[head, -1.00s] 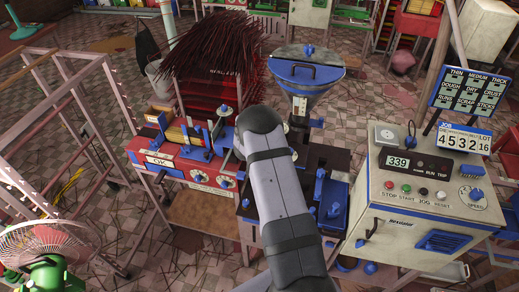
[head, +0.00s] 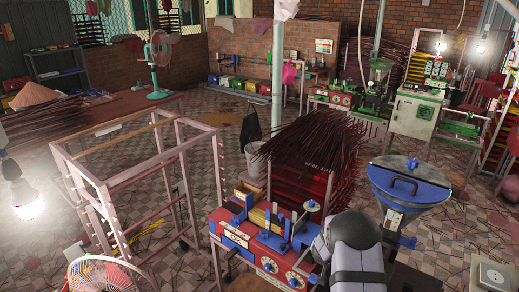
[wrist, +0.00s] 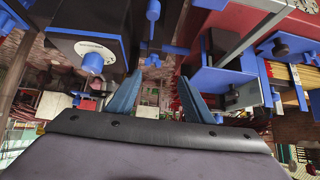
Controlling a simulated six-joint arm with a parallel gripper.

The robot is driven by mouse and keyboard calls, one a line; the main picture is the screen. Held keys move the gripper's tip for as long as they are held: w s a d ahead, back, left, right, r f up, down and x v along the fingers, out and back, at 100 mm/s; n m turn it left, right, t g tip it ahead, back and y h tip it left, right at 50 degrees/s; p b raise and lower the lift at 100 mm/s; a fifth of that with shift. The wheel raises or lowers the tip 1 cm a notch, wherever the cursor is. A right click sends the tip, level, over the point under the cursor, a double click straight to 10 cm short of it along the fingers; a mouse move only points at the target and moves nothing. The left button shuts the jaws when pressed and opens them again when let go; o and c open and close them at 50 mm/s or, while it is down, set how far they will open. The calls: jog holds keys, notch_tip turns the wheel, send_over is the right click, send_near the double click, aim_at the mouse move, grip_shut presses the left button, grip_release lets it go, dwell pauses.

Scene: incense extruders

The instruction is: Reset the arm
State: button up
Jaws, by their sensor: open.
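My gripper (wrist: 158,98) shows in the wrist view with its two blue-grey fingers spread apart. Nothing is between the fingers. Blue and dark machine parts (wrist: 95,55) lie close to the left and above it, and a bundle of thin yellowish sticks (wrist: 285,75) is at the right. In the head view my grey arm stands at the lower middle right, beside the red and blue extruder machine (head: 262,245). The gripper itself is hidden in that view.
A blue-rimmed hopper (head: 410,185) is right of my arm. A heap of dark red incense sticks (head: 310,140) stands behind the machine. An empty pink rack (head: 130,190) is at left, with a fan (head: 105,275) in front. Tiled floor (head: 215,150) is open behind the rack.

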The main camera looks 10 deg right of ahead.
jog(key=s+a+r+n+y+b, duration=0.1)
jog(key=s+a+r+n+y, duration=0.15)
jog(key=a, duration=0.45)
jog(key=s+a+r+n+g+y+b, duration=0.1)
jog(key=s+a+r+y, duration=0.1)
jog(key=s+a, duration=0.3)
jog(key=s+a+r+n+y+b, duration=0.1)
jog(key=s+a+r+n+y, duration=0.1)
jog(key=a, duration=0.6)
jog(key=s+a+n+g+b, duration=0.2)
jog(key=s+g, duration=0.3)
jog(key=s, duration=1.9)
jog(key=shift+a+r+n+g+h, duration=0.35)
jog(key=shift+a+r+n, duration=0.1)
jog(key=shift+n, duration=0.2)
jog(key=shift+s, duration=0.1)
